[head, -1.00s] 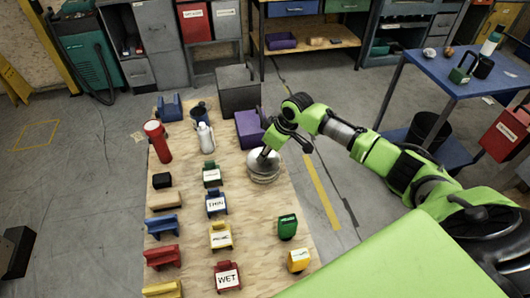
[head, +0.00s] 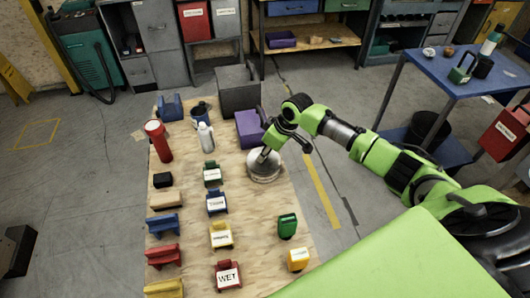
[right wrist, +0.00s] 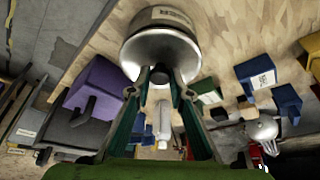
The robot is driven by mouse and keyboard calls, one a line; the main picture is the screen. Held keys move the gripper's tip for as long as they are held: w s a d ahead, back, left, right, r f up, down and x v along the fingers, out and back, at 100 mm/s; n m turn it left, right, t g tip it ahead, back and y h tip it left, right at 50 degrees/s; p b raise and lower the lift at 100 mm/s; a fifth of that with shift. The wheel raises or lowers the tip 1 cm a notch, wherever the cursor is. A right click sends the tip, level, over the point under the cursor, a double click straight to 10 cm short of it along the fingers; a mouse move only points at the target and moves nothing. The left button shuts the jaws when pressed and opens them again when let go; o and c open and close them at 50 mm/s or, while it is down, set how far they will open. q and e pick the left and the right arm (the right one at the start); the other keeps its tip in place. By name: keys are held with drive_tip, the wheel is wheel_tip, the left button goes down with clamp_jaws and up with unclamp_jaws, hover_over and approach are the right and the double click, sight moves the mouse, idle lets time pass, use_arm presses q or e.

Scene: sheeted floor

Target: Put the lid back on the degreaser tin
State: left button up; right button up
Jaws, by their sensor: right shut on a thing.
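The degreaser tin (right wrist: 172,14) is a low, pale round tin with a label, standing on the plywood sheet right of the middle in the head view. The silver domed lid (right wrist: 160,48) is over it; the lid and tin overlap in the head view (head: 264,165). My right gripper (right wrist: 160,78) is shut on the lid's small knob, and its fingers come in from above in the head view (head: 268,150). The lid looks level and close against the tin, but I cannot tell whether it is fully seated. My left gripper is not in view.
A purple box (head: 249,127) and dark grey box (head: 238,90) stand behind the tin. Labelled coloured blocks, a white bottle (head: 205,138) and a red cylinder (head: 158,142) fill the left of the plywood sheet (head: 262,225). Bare plywood lies in front of the tin.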

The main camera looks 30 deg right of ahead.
drive_tip(key=shift+p, duration=0.35)
idle(0.3)
drive_tip(key=shift+f+p, duration=0.15)
drive_tip(key=shift+p, duration=0.35)
idle(1.2)
idle(0.3)
drive_tip(key=o, duration=1.5)
drive_tip(key=shift+o, duration=0.2)
drive_tip(key=shift+r+p, duration=3.5)
drive_tip(key=shift+p, duration=0.1)
